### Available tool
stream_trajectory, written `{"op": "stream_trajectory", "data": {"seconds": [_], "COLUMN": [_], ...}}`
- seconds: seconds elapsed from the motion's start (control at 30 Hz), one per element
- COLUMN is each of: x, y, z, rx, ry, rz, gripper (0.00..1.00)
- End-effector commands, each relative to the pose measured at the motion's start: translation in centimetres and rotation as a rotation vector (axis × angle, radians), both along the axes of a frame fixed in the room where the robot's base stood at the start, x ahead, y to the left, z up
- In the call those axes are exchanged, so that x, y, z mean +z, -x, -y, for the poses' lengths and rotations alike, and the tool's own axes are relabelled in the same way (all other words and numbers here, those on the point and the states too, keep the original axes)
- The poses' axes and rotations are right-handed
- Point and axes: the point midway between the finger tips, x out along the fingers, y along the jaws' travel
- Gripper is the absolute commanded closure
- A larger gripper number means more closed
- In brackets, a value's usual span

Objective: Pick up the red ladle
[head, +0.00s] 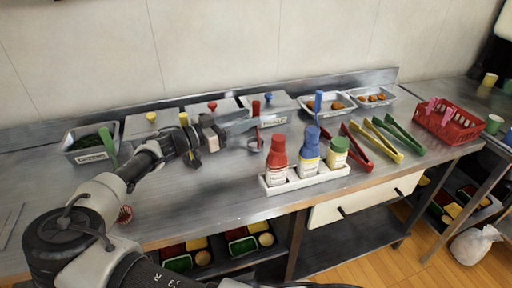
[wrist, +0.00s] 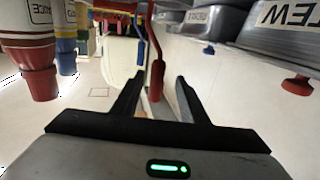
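The red ladle (head: 256,108) stands with its handle up in front of the labelled steel container at the back of the counter. Its red handle also shows in the wrist view (wrist: 157,75), in the gap between my two fingers. My gripper (head: 255,120) is open and level, pointing right, with its fingers at the ladle. In the wrist view my gripper (wrist: 157,85) has clear space on both sides of the handle, with no finger visibly closed on it. The fingers partly hide the ladle's middle in the head view.
A white tray (head: 308,182) with red, blue and green-topped bottles stands close at right. Blue (head: 318,100), yellow (head: 183,119) and green (head: 107,140) handles stand along the containers. Tongs (head: 372,148) lie farther right, near a red basket (head: 447,124). The front counter is mostly clear.

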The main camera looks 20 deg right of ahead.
Motion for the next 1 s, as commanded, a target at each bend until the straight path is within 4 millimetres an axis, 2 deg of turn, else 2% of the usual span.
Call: {"op": "stream_trajectory", "data": {"seconds": [0.33,0.6,0.83,0.87,1.0], "x": [-0.3,-0.7,-0.6,-0.6,-0.6], "y": [-0.6,-1.3,-1.4,-1.4,-1.4], "z": [3.2,7.0,7.2,7.2,7.2], "rx": [-0.003,-0.004,-0.001,-0.001,-0.001], "ry": [0.001,0.000,0.000,0.000,0.000], "rz": [0.000,0.000,0.000,0.000,0.000], "gripper": [0.60,0.60,0.60,0.62,0.86]}}
